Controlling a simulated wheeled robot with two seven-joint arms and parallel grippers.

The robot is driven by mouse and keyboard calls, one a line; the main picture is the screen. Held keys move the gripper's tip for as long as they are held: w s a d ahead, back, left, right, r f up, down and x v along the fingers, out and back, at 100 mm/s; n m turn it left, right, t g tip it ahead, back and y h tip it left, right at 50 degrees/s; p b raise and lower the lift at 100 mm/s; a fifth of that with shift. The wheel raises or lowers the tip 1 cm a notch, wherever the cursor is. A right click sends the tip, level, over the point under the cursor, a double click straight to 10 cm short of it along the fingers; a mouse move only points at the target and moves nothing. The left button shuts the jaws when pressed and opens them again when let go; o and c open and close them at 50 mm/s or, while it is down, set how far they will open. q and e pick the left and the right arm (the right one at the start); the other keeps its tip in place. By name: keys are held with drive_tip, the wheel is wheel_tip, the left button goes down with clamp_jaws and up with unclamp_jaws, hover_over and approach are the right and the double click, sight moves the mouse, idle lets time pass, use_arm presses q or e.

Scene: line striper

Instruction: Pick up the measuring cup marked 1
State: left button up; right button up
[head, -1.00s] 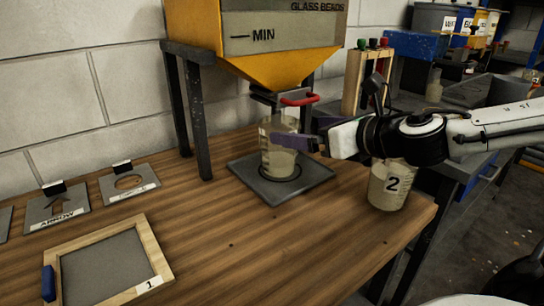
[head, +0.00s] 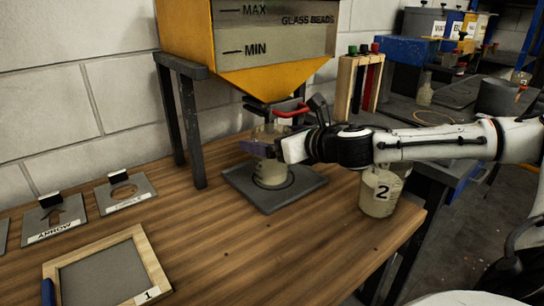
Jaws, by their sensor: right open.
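A clear measuring cup (head: 271,174) with pale contents stands upright on a dark square plate under the hopper spout. Its mark is not visible from here. My right gripper (head: 262,148) is open at the upper part of this cup, with a purple finger across its front; the far finger is hidden, so I cannot tell whether it touches. A second cup marked 2 (head: 380,192) stands near the table's right edge, below my right arm. My left gripper is not in view.
The yellow glass beads hopper (head: 270,80) with a red valve handle (head: 292,111) hangs just above the cup. A framed tray marked 1 (head: 152,262) and stencil plates, including the arrow (head: 55,222), lie at left. The table between is clear.

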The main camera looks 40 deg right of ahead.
drive_tip(key=shift+c, duration=0.3)
drive_tip(key=shift+w, duration=0.1)
drive_tip(key=c, duration=1.8)
